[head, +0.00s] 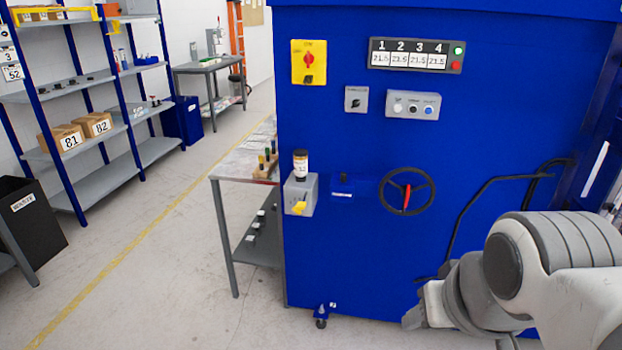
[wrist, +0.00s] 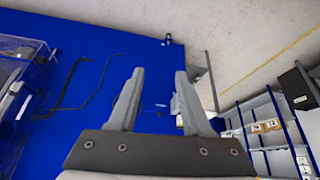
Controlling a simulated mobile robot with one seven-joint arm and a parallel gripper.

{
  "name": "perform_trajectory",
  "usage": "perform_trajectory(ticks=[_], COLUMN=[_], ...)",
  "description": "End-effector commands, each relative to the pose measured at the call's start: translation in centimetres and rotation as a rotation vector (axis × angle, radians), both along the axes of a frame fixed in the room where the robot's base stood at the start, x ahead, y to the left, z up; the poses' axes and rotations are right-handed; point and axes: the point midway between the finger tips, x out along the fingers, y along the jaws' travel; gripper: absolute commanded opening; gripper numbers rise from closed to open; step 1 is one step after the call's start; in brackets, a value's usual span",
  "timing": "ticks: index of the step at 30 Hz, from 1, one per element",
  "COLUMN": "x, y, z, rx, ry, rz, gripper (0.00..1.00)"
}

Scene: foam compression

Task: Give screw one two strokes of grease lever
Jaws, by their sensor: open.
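A grey box (head: 301,193) with a dark-topped bottle (head: 300,164) on it is fixed to the left end of the blue machine's front. A yellow lever (head: 299,208) sticks out low on this box and looks like the grease lever. No screw marked one can be made out. My gripper (head: 415,316) is low in front of the machine, to the right of the box and well apart from it. In the wrist view my gripper (wrist: 159,74) has its two fingers spread with nothing between them. The lever cannot be made out there.
The blue machine (head: 350,250) carries a handwheel (head: 407,191) with a red handle, a display numbered 1 to 4 (head: 415,56), a red-yellow switch (head: 308,62) and a button box (head: 412,106). A grey table (head: 238,166) stands left; the floor is open.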

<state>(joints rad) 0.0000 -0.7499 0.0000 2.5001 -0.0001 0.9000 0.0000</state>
Motion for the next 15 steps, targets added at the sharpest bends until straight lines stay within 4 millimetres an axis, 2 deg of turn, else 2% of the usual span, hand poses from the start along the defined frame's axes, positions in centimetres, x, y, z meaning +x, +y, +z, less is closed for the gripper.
perform_trajectory(ticks=[1,6,8,15], x=[0.00,0.00,0.00,0.00], y=[0.00,0.00,0.00,0.00], z=[0.00,0.00,0.00,0.00], rx=[0.000,0.000,0.000,0.000], ry=[0.000,0.000,0.000,0.000], rz=[0.000,0.000,0.000,0.000], gripper=[0.39,0.09,0.00,0.00])
